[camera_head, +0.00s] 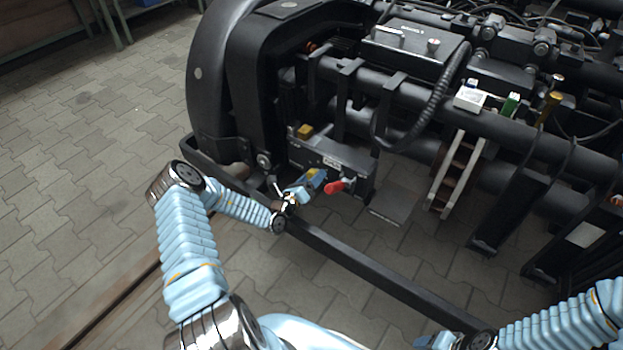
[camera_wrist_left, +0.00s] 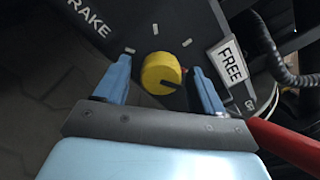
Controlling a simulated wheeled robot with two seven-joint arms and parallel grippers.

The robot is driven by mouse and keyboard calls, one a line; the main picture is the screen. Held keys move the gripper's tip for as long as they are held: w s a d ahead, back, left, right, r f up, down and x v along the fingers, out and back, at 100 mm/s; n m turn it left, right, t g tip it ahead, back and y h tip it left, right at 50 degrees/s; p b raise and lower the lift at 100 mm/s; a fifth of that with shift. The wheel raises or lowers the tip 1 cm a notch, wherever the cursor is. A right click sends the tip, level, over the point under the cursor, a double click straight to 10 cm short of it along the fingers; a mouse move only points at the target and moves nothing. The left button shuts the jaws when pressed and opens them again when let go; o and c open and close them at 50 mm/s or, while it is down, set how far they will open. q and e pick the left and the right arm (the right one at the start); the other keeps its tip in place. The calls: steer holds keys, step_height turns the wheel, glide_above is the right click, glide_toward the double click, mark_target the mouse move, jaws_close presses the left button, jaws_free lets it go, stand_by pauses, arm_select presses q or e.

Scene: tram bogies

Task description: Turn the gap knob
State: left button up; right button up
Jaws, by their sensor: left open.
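The yellow round knob (camera_wrist_left: 161,73) with a dark pointer mark sits on a dark panel in the left wrist view. I take it as the gap knob. In the head view its yellow top (camera_head: 313,173) shows on the front of a dark control box (camera_head: 335,155), partly hidden by my gripper. My left gripper (camera_head: 309,184) is open at the knob. In the left wrist view its blue fingers stand on either side of the knob, with visible space at each side; contact cannot be told. My right gripper (camera_head: 436,341) is partly cut off at the bottom edge.
A red lever (camera_head: 340,186) stands just right of my left gripper, and its red bar (camera_wrist_left: 285,145) shows in the wrist view. A "FREE" plate (camera_wrist_left: 229,60) is beside the knob. A long black rail (camera_head: 370,270) runs in front of the box. Paved floor lies left.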

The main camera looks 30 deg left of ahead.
arm_select(q)
steer(key=c, duration=1)
arm_select(e)
steer(key=shift+r, duration=0.1)
steer(key=shift+r, duration=0.1)
arm_select(q)
steer(key=shift+r+m+p, duration=0.1)
steer(key=shift+m+p, duration=0.7)
steer(key=shift+m, duration=0.2)
steer(key=m+p, duration=0.1)
steer(key=m, duration=0.1)
steer(key=shift+m, duration=0.3)
steer(key=m+p, duration=0.1)
steer(key=m, duration=0.2)
steer(key=shift+a+m+p, duration=0.15)
steer(key=shift+m+p, duration=0.15)
steer(key=shift+p, duration=0.1)
steer(key=shift+m+p, duration=0.5)
steer(key=shift+m, duration=1.3)
arm_select(e)
steer(key=shift+s+a+r, duration=0.1)
steer(key=shift+a+r, duration=0.2)
steer(key=shift+r, duration=0.5)
steer(key=shift+s+a+r, duration=0.15)
steer(key=shift+a+r, duration=0.1)
steer(key=shift+r, duration=0.55)
steer(key=shift+s+a+r, duration=0.1)
steer(key=shift+a+r, duration=0.2)
steer(key=shift+r, duration=0.5)
